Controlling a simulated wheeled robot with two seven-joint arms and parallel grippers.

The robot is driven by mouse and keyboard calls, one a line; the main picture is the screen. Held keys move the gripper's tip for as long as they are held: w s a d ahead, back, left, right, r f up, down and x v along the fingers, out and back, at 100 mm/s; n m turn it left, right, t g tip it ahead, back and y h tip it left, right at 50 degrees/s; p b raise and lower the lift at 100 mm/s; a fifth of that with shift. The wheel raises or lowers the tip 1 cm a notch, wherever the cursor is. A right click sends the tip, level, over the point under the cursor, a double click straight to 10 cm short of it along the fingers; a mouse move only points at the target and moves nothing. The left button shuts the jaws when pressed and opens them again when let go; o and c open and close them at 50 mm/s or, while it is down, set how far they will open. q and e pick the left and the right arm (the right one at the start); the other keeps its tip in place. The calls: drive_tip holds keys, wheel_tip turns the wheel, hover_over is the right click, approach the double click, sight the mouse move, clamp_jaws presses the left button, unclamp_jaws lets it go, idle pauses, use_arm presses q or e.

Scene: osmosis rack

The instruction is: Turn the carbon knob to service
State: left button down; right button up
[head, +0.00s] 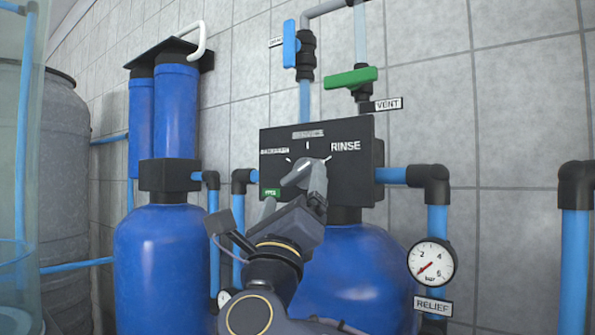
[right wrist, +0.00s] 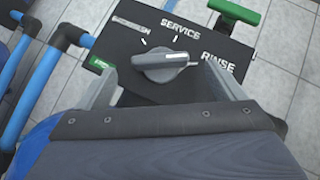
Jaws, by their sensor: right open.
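The grey knob (head: 298,173) sits on a black panel (head: 356,160) on top of a blue tank, with BACKWASH, SERVICE and RINSE labels around it. In the right wrist view the knob (right wrist: 160,65) has a pale line on its handle pointing right, toward the RINSE side. My right gripper (head: 293,193) is open in front of the panel and partly hides the knob in the head view. In the right wrist view its fingers (right wrist: 161,92) stand on either side of the knob, apart, and I see no grip on it. My left gripper is not in view.
Above the panel are a green-handled VENT valve (head: 351,78) and a blue-handled valve (head: 290,43). A pressure gauge (head: 431,262) and RELIEF label (head: 433,306) are at lower right. Blue pipes flank the panel. Another blue tank (head: 160,260) stands left.

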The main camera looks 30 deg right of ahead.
sight(296, 176)
drive_tip(key=p+x, duration=0.2)
drive_tip(key=x, duration=0.3)
drive_tip(key=shift+w+d+r, duration=0.1)
drive_tip(key=shift+w, duration=0.05)
drive_tip(key=c, duration=1)
